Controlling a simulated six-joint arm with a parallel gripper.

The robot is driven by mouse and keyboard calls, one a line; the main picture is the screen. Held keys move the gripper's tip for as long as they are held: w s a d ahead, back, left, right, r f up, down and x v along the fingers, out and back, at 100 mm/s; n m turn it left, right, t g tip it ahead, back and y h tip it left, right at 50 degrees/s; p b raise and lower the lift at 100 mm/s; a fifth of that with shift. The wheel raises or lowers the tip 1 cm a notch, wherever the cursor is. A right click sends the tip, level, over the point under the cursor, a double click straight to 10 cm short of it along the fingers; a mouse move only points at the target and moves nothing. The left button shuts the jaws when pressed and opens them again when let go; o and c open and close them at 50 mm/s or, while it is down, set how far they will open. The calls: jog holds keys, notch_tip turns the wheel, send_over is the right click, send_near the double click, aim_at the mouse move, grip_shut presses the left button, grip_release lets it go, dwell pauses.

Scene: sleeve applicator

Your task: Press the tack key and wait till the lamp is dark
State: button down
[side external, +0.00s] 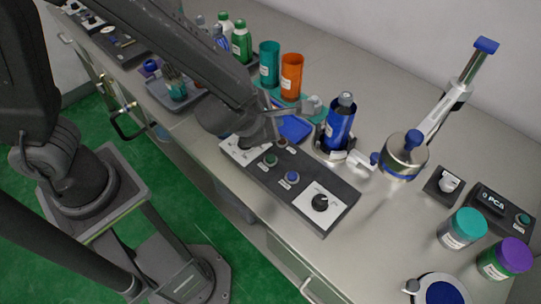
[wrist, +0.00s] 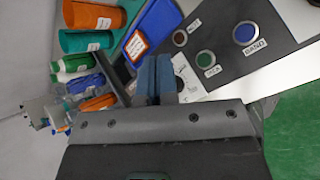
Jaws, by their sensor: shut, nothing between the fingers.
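A dark control panel (side external: 263,185) lies on the bench. Its green key (side external: 271,160), whose label seems to read TACK, also shows in the wrist view (wrist: 205,58). A blue key (side external: 292,177) marked BAND is beside it. A small dark red round fitting (wrist: 180,38) looks unlit; its label is hard to read, and I cannot tell whether it is the lamp. My gripper (wrist: 157,62) is shut and empty. In the wrist view its fingers appear left of the green key, over the edge of a white dial plate (wrist: 187,78). Contact is not visible.
A blue bottle (side external: 339,125) stands in a holder behind the panel, near a clamp stand with a metal pot (side external: 406,150). Orange (side external: 291,76) and teal (side external: 269,64) cups stand behind my arm. A black knob (side external: 320,203) is on the panel's near end.

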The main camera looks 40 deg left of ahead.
aim_at(272, 160)
jog(key=shift+f, duration=4.4)
jog(key=shift+f, duration=0.1)
jog(key=shift+f, duration=0.35)
jog(key=shift+f, duration=0.4)
jog(key=shift+r, duration=0.85)
jog(key=shift+r, duration=2.55)
